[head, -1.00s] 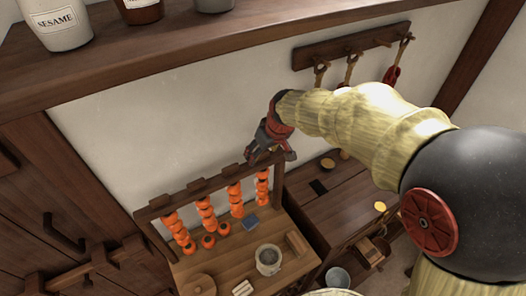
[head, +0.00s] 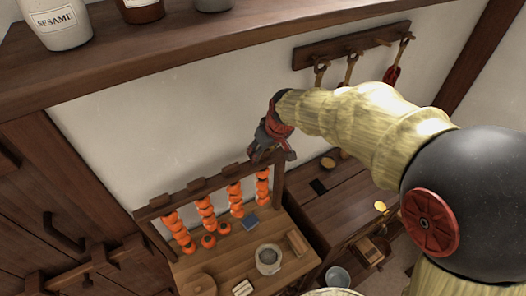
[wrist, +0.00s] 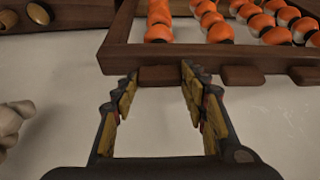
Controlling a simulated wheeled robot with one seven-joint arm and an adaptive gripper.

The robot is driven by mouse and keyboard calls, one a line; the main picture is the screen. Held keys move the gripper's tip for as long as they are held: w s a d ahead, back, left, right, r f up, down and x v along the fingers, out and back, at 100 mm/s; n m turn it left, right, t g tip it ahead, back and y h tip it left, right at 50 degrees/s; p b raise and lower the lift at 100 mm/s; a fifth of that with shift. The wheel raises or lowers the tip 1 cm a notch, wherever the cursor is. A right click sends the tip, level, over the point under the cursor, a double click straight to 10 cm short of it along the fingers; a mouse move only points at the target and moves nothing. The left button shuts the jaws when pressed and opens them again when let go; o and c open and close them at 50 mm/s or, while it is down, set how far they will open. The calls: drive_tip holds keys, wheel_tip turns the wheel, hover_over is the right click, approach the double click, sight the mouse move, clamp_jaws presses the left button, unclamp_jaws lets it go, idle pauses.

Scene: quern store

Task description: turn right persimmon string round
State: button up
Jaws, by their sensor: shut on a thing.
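The right persimmon string (head: 262,187) hangs at the right end of a dark wooden rack (head: 150,212), with orange fruit one below another. In the wrist view its fruit (wrist: 159,22) shows beyond the rack's rail (wrist: 210,58). A small brown wooden block (wrist: 158,76) at the rail, in line with this string, lies between my fingertips. My gripper (head: 272,157) is at the rack's top right and is shut on this block, with its fingers (wrist: 158,84) a block's width apart. The fingers hide part of the rack's end in the head view.
Other persimmon strings (head: 206,218) hang to the left, close by. A shelf (head: 200,42) with jars runs above. The white wall (head: 150,130) is close behind.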

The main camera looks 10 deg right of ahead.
drive_tip(key=shift+m, duration=0.3)
drive_tip(key=o, duration=1.2)
drive_tip(key=shift+c, duration=0.2)
drive_tip(key=v, duration=1.2)
drive_tip(key=shift+s, duration=0.1)
drive_tip(key=s+d+f+m+h+b, duration=0.1)
drive_tip(key=s+d+f+b, duration=0.3)
drive_tip(key=s+f+b, duration=0.7)
drive_tip(key=s+d+f+m+t+b, duration=0.1)
drive_tip(key=s+d+f+m+b, duration=0.2)
drive_tip(key=s+f+b, duration=0.8)
drive_tip(key=shift+s+d+f+t+h+b, duration=0.15)
drive_tip(key=shift+d+f+t+h+b, duration=0.25)
drive_tip(key=shift+d+b, duration=0.7)
